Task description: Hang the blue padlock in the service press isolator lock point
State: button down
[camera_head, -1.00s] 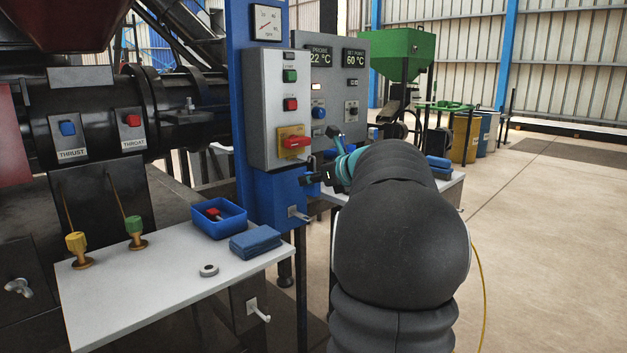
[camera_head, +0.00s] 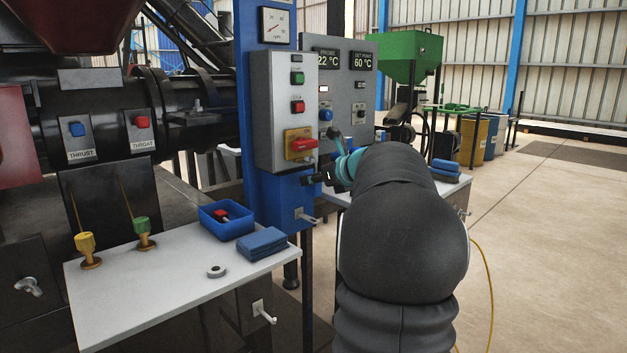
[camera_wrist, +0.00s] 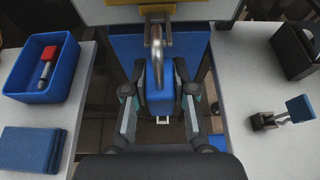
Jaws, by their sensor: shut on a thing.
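The blue padlock (camera_wrist: 158,88) is between the fingers of my gripper (camera_wrist: 159,72) in the wrist view, with its steel shackle (camera_wrist: 157,45) pointing up the picture. The gripper is shut on the padlock's body. The shackle's top overlaps a small metal piece below the yellow plate (camera_wrist: 154,9); I cannot tell whether it is hooked on it. In the head view, the isolator has a red handle (camera_head: 303,145) on a yellow plate on the grey control box. My gripper (camera_head: 320,158) is just below and right of it. The padlock is not clear there.
A white table (camera_head: 150,300) at left bears a blue bin (camera_head: 240,230) with a red-headed item, folded blue cloths (camera_head: 262,243) and a ring (camera_head: 216,271). Hooks (camera_head: 306,217) project from the blue post and table side. Another bench stands at right in the wrist view.

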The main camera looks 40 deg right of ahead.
jog(key=shift+w, duration=0.25)
dwell(0.4)
jog(key=shift+w, duration=0.5)
jog(key=shift+f, duration=0.15)
jog(key=shift+f+b, duration=0.35)
jog(key=shift+f, duration=0.15)
dwell(0.8)
jog(key=c, duration=0.9)
grip_release()
jog(key=shift+a, duration=0.1)
jog(key=shift+o, duration=0.2)
